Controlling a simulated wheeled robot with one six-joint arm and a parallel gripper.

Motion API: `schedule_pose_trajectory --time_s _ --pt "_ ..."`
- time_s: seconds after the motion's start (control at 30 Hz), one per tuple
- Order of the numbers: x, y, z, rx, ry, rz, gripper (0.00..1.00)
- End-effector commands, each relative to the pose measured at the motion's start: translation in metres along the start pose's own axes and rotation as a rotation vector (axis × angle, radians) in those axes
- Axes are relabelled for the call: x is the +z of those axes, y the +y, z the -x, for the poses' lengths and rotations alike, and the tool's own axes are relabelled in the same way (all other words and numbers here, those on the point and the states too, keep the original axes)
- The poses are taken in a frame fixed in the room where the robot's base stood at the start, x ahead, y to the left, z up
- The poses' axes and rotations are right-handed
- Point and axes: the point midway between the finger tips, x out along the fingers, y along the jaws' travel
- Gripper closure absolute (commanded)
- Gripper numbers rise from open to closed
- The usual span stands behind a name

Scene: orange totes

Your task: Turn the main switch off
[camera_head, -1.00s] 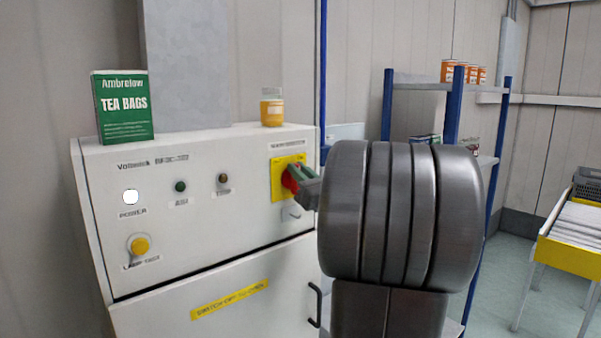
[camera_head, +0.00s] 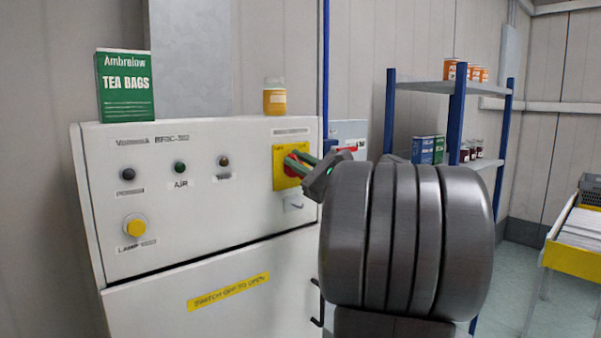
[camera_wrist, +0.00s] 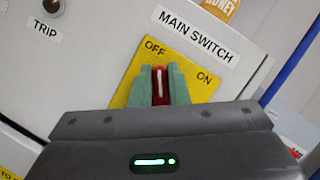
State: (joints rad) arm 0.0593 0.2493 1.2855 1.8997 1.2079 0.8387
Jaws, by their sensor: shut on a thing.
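The main switch has a red knob with a white line on a yellow plate (camera_head: 280,180), on the upper right of a white cabinet (camera_head: 230,235). My gripper (camera_head: 296,165) reaches it from the right, its green fingers shut on the red knob. In the wrist view the red knob (camera_wrist: 160,84) sits between both fingers, and its white line leans toward the OFF mark rather than ON. The fingers hide the knob's sides. The POWER lamp (camera_head: 128,174) is dark.
A green tea bags box (camera_head: 125,86) and a yellow-labelled jar (camera_head: 274,101) stand on the cabinet top. A yellow lamp test button (camera_head: 135,226) is at the panel's lower left. A blue-post shelf (camera_head: 456,115) with goods stands behind my arm.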

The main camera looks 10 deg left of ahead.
Motion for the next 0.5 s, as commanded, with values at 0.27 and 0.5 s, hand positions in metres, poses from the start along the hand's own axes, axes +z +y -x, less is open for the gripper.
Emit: schedule_pose_trajectory --time_s 0.27,0.5 --pt "-0.0037 0.0079 0.0013 0.101 0.0 0.243 1.0" --pt "-0.0047 0.0126 0.0016 0.189 0.0 0.452 1.0"
